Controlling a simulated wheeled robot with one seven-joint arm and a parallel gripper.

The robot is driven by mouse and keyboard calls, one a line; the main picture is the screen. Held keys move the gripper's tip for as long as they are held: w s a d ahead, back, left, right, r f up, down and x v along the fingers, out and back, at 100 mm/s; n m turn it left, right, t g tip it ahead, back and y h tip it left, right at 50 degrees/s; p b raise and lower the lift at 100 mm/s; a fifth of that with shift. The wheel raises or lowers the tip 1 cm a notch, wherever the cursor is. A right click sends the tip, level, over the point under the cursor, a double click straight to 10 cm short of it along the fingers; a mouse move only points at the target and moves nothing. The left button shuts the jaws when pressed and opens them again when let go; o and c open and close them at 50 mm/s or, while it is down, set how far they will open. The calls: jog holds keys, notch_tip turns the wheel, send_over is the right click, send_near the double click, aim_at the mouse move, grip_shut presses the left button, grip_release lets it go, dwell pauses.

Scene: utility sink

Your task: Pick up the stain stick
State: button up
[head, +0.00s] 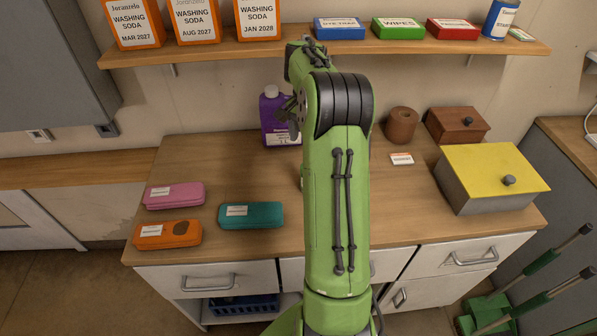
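I cannot pick out the stain stick for certain. A small white-labelled item (401,159) lies on the wooden counter (330,145) right of my arm, its label too small to read. My green arm crosses the middle of the head view and covers the counter's centre. A dark part of my arm's end (287,118) shows in front of the purple bottle (270,120). The fingers cannot be made out, nor whether they hold anything.
Pink (173,195), orange (167,234) and teal (251,215) cases lie at the left. A brown roll (401,125), a wooden box (457,125) and a yellow-lidded box (490,178) stand at the right. The shelf (400,47) above holds several boxes.

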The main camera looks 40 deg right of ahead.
notch_tip(320, 180, down, 8)
jog(key=shift+f+b, duration=0.15)
jog(key=shift+b, duration=0.55)
notch_tip(320, 180, down, 6)
jog(key=shift+s+a+r+b, duration=0.1)
jog(key=shift+s+r+b, duration=0.1)
jog(key=shift+b, duration=0.25)
jog(key=shift+r, duration=0.1)
jog(key=c, duration=1.1)
